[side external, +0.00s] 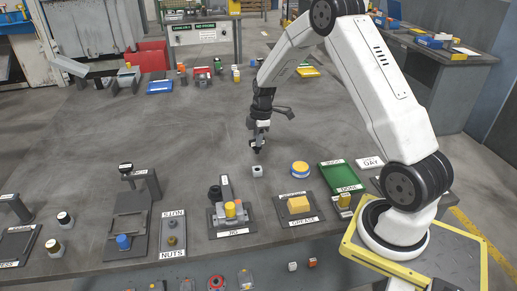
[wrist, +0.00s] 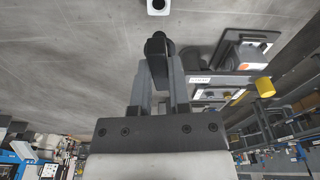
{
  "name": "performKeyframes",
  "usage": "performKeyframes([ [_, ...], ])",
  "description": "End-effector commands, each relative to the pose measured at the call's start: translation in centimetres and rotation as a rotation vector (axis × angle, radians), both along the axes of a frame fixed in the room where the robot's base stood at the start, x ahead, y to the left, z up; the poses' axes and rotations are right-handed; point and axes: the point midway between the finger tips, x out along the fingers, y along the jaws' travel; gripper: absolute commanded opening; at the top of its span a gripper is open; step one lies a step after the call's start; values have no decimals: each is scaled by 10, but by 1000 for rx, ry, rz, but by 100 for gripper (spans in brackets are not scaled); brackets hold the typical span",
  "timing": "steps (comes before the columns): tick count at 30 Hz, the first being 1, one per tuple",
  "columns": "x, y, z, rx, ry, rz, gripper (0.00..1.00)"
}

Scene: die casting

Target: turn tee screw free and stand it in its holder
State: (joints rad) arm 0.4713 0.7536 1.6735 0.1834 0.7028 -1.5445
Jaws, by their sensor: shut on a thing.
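My gripper (side external: 258,143) hangs in the air over the table and is shut on a dark piece, which I take to be the tee screw (wrist: 157,44). Its dark rounded end shows between the fingertips in the wrist view; its full length and tilt cannot be told. A small white block with a dark round hole (side external: 257,171), likely the holder, stands on the table just below my gripper. The block also shows at the top edge of the wrist view (wrist: 158,6), apart from the held piece. The jig (side external: 231,213) with a yellow cylinder stands front left of the block.
A yellow and blue round tin (side external: 300,169) and a green tray (side external: 343,177) stand right of the block. A grease plate with a yellow block (side external: 299,205) is in front. A nuts plate (side external: 173,236) is left of the jig.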

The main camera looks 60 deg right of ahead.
Motion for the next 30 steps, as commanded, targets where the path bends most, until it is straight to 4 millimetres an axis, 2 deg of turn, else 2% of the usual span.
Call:
performKeyframes([
  [8, 0, 0, -8, -1, -1, -21, 0],
  [30, 0, 0, -53, 0, -1, -137, 0],
])
